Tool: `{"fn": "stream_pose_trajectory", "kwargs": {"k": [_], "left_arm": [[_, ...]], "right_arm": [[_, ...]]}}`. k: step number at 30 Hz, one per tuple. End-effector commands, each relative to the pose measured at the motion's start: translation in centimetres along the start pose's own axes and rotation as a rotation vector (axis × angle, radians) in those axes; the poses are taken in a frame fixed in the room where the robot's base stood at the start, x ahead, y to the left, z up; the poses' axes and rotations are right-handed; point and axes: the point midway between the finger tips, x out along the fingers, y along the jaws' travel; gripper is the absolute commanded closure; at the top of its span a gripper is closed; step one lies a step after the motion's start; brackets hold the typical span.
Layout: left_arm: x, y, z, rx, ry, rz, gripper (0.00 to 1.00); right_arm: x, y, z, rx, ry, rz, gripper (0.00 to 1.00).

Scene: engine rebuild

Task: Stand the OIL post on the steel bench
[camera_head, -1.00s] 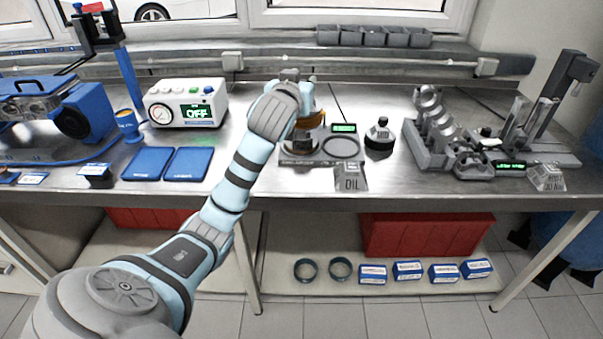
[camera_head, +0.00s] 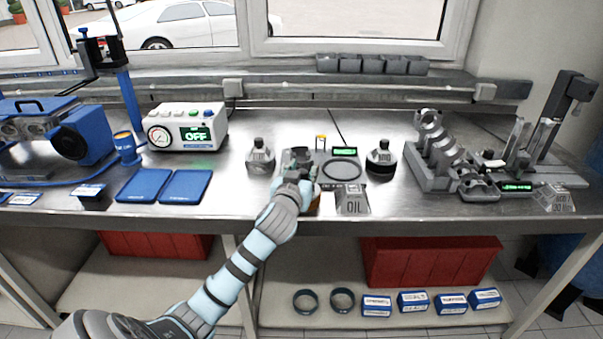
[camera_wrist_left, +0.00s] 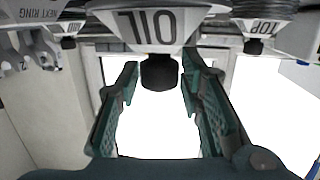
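My left gripper (camera_head: 300,184) is over the front part of the steel bench (camera_head: 228,190), beside the OIL placard (camera_head: 352,203). In the left wrist view its fingers (camera_wrist_left: 160,72) close in on both sides of the dark knob of the OIL post (camera_wrist_left: 158,28), whose label reads upside down there. In the head view the gripper hides most of the post; an amber part (camera_head: 314,203) shows below the fingers. I cannot tell whether its base touches the bench. My right gripper is out of view.
A tray with a dark ring (camera_head: 342,169) lies behind the gripper. Blue pads (camera_head: 185,186) lie to the left, a grey engine fixture (camera_head: 432,160) to the right. Bench between pads and gripper is bare.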

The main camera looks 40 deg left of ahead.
Motion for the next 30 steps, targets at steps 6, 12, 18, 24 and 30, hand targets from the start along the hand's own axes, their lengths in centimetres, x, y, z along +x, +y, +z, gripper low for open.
{"fn": "stream_pose_trajectory", "kwargs": {"k": [6, 12, 18, 24, 30], "left_arm": [[0.0, 0.0, -0.1, 0.001, 0.001, 0.0, 0.55], [-0.6, 0.0, -0.1, 0.002, 0.002, 0.0, 0.55], [-4.7, 0.1, -0.2, 0.002, 0.002, 0.002, 0.55], [-9.9, 0.1, -0.2, 0.0, 0.001, 0.002, 0.55], [-12.0, 0.0, -0.1, 0.0, 0.001, -0.001, 0.55]], "right_arm": [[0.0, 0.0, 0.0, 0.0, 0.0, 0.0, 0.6], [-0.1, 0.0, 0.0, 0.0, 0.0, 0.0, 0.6], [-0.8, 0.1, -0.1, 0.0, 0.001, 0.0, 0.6], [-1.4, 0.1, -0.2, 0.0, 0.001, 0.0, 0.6], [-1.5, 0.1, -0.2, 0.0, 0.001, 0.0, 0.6]]}}
